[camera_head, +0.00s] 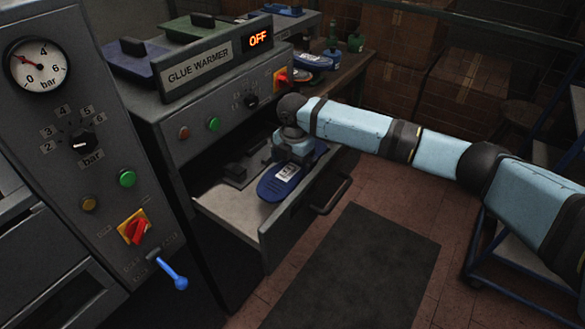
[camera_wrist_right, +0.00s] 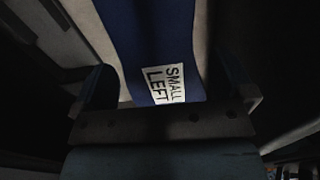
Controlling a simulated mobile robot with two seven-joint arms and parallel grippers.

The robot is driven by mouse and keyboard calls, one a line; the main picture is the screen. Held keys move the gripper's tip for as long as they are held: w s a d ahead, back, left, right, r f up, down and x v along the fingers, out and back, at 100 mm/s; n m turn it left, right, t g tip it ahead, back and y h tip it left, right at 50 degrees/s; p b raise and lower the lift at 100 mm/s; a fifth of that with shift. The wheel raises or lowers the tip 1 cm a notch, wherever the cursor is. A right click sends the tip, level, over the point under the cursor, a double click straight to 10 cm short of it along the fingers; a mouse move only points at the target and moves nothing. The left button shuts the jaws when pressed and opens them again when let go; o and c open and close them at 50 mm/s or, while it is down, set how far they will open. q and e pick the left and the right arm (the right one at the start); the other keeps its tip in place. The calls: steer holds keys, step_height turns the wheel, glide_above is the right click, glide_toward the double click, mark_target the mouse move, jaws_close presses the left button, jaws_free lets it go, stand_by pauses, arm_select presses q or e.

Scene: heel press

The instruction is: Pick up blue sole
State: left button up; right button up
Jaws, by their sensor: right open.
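The blue sole (camera_head: 272,186) lies in the pulled-out drawer (camera_head: 222,204) of the glue warmer. It has a white label, which reads "SMALL LEFT" in the right wrist view, where the sole (camera_wrist_right: 150,40) runs up between the fingers. My right gripper (camera_head: 292,158) reaches down over the far part of the sole, which its hand partly hides. In the wrist view the right gripper (camera_wrist_right: 172,88) is open, with one finger on each side of the sole. I cannot tell whether the fingers touch it. My left gripper is not in view.
The glue warmer (camera_head: 198,68) shows "OFF". A press panel with a gauge (camera_head: 38,66) and a blue-knobbed lever (camera_head: 180,282) stands at the left. Another blue item (camera_head: 312,62) lies on the back bench. A dark mat (camera_head: 360,270) covers clear floor beside the drawer.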

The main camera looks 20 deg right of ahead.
steer(key=shift+c, duration=0.5)
steer(key=c, duration=0.7)
